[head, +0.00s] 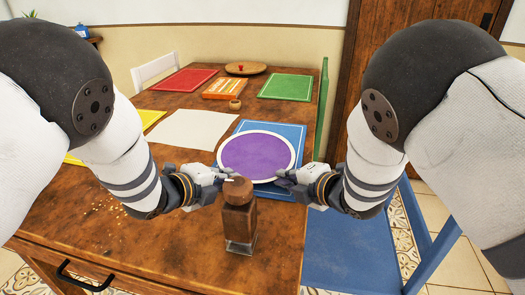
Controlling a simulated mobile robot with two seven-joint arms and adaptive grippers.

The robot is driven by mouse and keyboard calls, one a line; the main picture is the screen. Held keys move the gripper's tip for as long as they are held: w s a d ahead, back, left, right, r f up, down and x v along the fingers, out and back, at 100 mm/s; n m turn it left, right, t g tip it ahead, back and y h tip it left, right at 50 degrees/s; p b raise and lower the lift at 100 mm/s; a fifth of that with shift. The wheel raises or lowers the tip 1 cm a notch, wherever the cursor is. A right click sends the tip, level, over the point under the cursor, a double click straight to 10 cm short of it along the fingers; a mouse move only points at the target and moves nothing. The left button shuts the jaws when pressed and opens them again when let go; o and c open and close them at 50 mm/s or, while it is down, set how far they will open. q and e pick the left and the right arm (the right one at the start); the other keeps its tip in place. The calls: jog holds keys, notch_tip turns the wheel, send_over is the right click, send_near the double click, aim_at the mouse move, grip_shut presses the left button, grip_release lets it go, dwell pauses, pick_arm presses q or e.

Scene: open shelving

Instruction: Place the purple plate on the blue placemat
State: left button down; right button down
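The purple plate (257,155) has a white rim and lies over the blue placemat (289,131), covering much of its middle. I cannot tell whether it rests on the mat or is held just above it. My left gripper (222,177) is at the plate's near left rim. My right gripper (284,178) is at its near right rim. Both fingertips meet or overlap the rim in the picture, but the fingers are too small to tell whether they are open or shut on it.
A wooden pepper mill (239,212) stands upright just in front of the plate, between my arms. White (194,128), red (184,79), green (286,87) and partly hidden yellow (150,117) placemats lie around. A blue chair (345,245) stands at the right edge. Crumbs (107,212) lie at left.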

pick_arm(q)
jog(key=shift+d+f, duration=0.25)
jog(key=shift+d, duration=0.05)
pick_arm(e)
jog(key=shift+a+f, duration=0.2)
jog(key=shift+a, duration=0.15)
pick_arm(q)
jog(key=c, duration=2.3)
grip_release()
jog(key=shift+f, duration=0.2)
pick_arm(e)
jog(key=c, duration=2.3)
grip_release()
jog(key=shift+f, duration=0.2)
pick_arm(q)
jog(key=o, duration=0.5)
jog(key=shift+s, duration=0.1)
pick_arm(e)
jog(key=o, duration=0.5)
pick_arm(q)
jog(key=shift+a, duration=0.2)
pick_arm(e)
jog(key=shift+d, duration=0.2)
jog(key=shift+d+f, duration=0.1)
pick_arm(q)
jog(key=shift+a, duration=0.1)
